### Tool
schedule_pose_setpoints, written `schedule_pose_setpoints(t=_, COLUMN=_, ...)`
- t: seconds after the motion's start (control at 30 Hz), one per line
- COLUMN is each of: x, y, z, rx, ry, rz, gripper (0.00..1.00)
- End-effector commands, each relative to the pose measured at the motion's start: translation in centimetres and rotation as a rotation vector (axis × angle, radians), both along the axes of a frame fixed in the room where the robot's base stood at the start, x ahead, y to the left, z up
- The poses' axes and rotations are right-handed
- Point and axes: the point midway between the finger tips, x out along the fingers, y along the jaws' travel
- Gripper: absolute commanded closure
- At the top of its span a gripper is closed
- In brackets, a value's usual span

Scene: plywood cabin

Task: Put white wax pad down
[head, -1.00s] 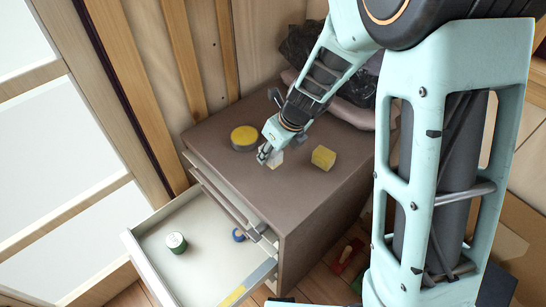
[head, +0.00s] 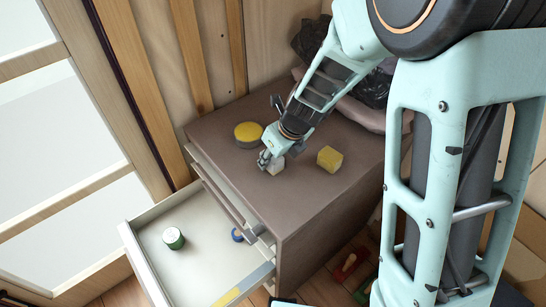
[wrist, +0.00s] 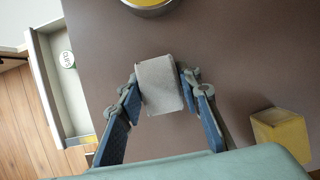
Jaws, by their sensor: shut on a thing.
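The white wax pad (wrist: 160,84) is a small pale block between the two fingers of my gripper (wrist: 158,92) in the wrist view. In the head view the pad (head: 275,165) shows at the fingertips of my gripper (head: 268,162), low over the brown cabinet top (head: 300,195). My gripper is shut on the pad. I cannot tell whether the pad's underside touches the cabinet top.
A yellow block (head: 329,159) stands to the right of my gripper, and a round yellow-topped tin (head: 248,133) stands behind it. The open drawer (head: 200,262) holds a green-and-white roll (head: 173,238) and a blue roll (head: 238,235). The cabinet's front top is clear.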

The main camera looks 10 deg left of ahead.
Motion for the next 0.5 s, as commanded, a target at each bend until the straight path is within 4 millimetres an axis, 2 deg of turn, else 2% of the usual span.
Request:
schedule_pose_setpoints(t=0.1, x=-0.01, y=-0.01, z=-0.42, rx=-0.001, ry=0.001, rz=0.0, gripper=0.88)
schedule_pose_setpoints(t=0.13, x=-0.01, y=-0.01, z=-0.34, rx=0.0, ry=0.0, rz=0.0, gripper=0.66)
schedule_pose_setpoints(t=0.27, x=-0.01, y=-0.01, z=-0.3, rx=0.0, ry=0.0, rz=0.0, gripper=0.52)
schedule_pose_setpoints(t=0.5, x=0.0, y=-0.01, z=-0.29, rx=0.0, ry=0.0, rz=0.0, gripper=0.51)
